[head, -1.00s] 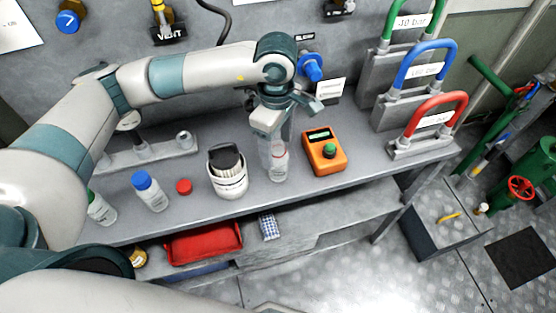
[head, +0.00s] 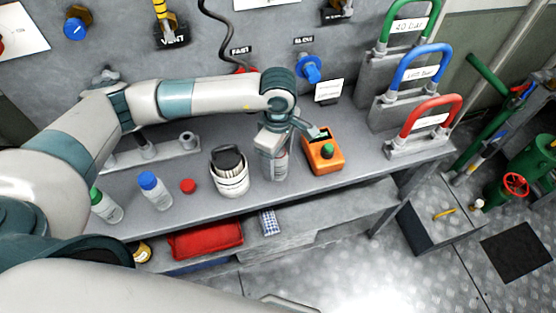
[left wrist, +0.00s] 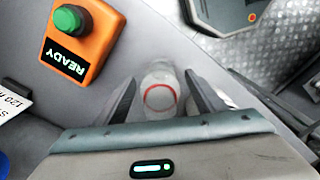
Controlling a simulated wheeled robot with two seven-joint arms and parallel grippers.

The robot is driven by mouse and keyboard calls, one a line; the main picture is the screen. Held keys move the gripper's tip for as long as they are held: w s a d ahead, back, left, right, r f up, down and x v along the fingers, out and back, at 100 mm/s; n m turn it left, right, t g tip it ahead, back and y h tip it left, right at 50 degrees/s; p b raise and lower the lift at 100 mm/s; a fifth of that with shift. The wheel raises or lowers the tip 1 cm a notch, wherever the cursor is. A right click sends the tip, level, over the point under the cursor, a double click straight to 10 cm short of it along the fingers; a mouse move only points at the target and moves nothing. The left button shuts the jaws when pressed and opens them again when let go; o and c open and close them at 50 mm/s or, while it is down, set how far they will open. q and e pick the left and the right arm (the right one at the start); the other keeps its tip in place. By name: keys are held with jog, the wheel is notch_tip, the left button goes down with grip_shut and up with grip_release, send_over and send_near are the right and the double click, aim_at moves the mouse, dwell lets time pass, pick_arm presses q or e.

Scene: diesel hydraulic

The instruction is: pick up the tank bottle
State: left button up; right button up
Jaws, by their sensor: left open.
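A clear, pale bottle (head: 279,171) with a label stands upright on the grey bench, mostly hidden behind my left gripper in the head view. In the left wrist view this bottle (left wrist: 159,97) shows end-on with a red ring, between the two fingers. My left gripper (left wrist: 161,100) is open, with one finger on each side of the bottle. It points down over the bottle in the head view (head: 275,157). I see no clear contact. The label is too small to read. A blue-capped bottle (head: 154,191) and a green-capped bottle (head: 105,206) stand further left. My right gripper is out of view.
An orange box with a green button (head: 322,151) sits close right of the bottle. Coloured handles on blocks (head: 420,143) stand at the right. A red pouch (head: 205,240) lies on the lower shelf.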

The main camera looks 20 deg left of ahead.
pick_arm(q)
jog(key=c, duration=1.2)
jog(key=shift+r, duration=0.1)
jog(key=shift+r+b, duration=0.35)
jog(key=shift+b, duration=0.05)
jog(key=r, duration=0.1)
jog(key=r+b, duration=0.2)
jog(key=shift+s+d+r, duration=0.1)
jog(key=shift+s+d, duration=0.05)
jog(key=shift+d, duration=0.1)
jog(key=shift+s+d+r+b, duration=1.1)
jog(key=shift+s+d+r, duration=0.65)
jog(key=shift+s+d, duration=0.25)
jog(key=shift+s+d+r+b, duration=1.05)
jog(key=shift+s+d+r, duration=0.7)
jog(key=shift+s+d, duration=0.2)
